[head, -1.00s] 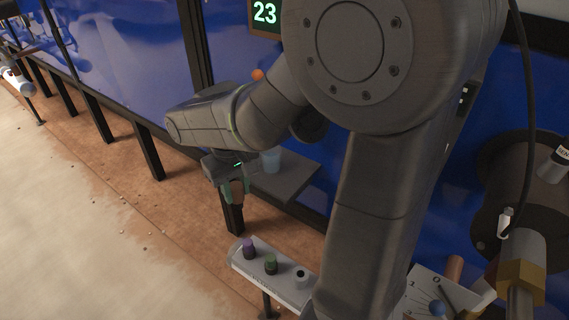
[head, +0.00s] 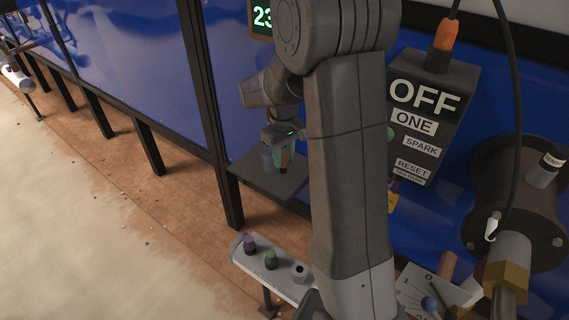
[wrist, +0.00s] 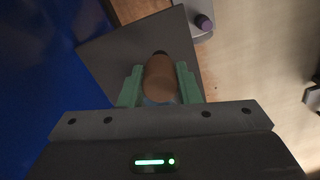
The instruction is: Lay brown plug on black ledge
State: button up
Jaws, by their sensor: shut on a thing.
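My gripper (head: 283,152) is shut on the brown plug, its green fingers on either side of it. In the wrist view the brown plug (wrist: 160,80) stands out between the fingers, with its dark end pointing away from the camera. The black ledge (head: 283,189) juts from the blue wall in the head view. It also shows as a dark grey plate (wrist: 118,50) beyond the plug in the wrist view. The plug is over the ledge. I cannot tell whether it touches.
Below, a light rack (head: 285,280) holds a purple plug (head: 249,244) and a green plug (head: 270,259). A dark OFF box (head: 428,115) is on the wall to the right.

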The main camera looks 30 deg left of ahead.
aim_at(285, 166)
notch_tip(285, 166, down, 3)
jog(key=shift+d+f, duration=0.1)
jog(key=shift+w+f+p, duration=0.2)
jog(key=shift+f+p, duration=0.25)
jog(key=shift+f, duration=0.05)
jog(key=shift+f, duration=0.2)
jog(key=o, duration=1)
jog(key=shift+c, duration=0.2)
notch_tip(285, 166, up, 12)
jog(key=shift+r+b, duration=0.2)
jog(key=shift+b, duration=0.15)
